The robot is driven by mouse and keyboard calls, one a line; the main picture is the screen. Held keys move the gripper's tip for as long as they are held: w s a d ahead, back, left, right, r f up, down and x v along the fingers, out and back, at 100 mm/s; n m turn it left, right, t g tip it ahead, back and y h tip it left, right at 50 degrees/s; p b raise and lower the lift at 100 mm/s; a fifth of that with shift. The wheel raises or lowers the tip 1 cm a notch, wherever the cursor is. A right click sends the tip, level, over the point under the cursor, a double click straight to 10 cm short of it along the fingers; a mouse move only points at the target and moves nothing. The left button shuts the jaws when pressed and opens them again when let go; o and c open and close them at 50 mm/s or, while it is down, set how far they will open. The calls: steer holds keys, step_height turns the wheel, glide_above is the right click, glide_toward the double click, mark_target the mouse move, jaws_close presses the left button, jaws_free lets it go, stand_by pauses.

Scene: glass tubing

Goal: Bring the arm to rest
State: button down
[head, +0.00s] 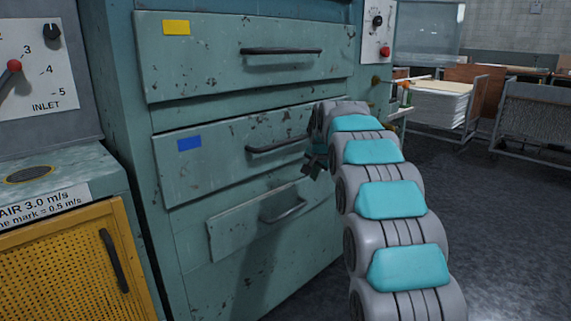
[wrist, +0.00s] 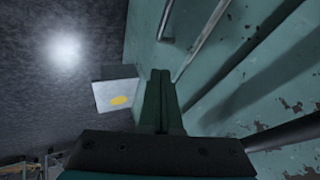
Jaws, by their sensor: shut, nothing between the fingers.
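My arm (head: 390,200) reaches up and forward from the lower right in the head view, its grey and turquoise links in a curved row. My gripper (head: 312,165) is small and dark there, in front of the green cabinet, at the right end of the middle drawer's handle (head: 275,145). I cannot tell from this view whether it touches the cabinet. In the wrist view the two fingers (wrist: 159,75) lie together, shut, with nothing seen between them. Green drawer fronts (wrist: 240,60) and a bar handle (wrist: 203,38) are close to the fingers on the right.
The cabinet's top drawer (head: 220,65) has a yellow label, the middle drawer (head: 190,165) a blue one. A narrower drawer (head: 235,230) is below. A yellow mesh door (head: 60,265) stands left. Carts (head: 440,105) stand back right; dark floor (head: 500,230) is open.

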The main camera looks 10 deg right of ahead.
steer(key=s+a+f+n+g, duration=0.1)
steer(key=s+f+n+g, duration=0.2)
steer(key=s, duration=1.7)
steer(key=s+a+f+n+g, duration=0.1)
steer(key=s+f+n+g, duration=0.2)
steer(key=s, duration=1.7)
steer(key=s+a+f+n+g, duration=0.1)
steer(key=s+f, duration=0.5)
steer(key=s, duration=1.5)
steer(key=shift+f+n+g, duration=0.3)
steer(key=shift+n+g, duration=0.6)
steer(key=shift+a, duration=0.1)
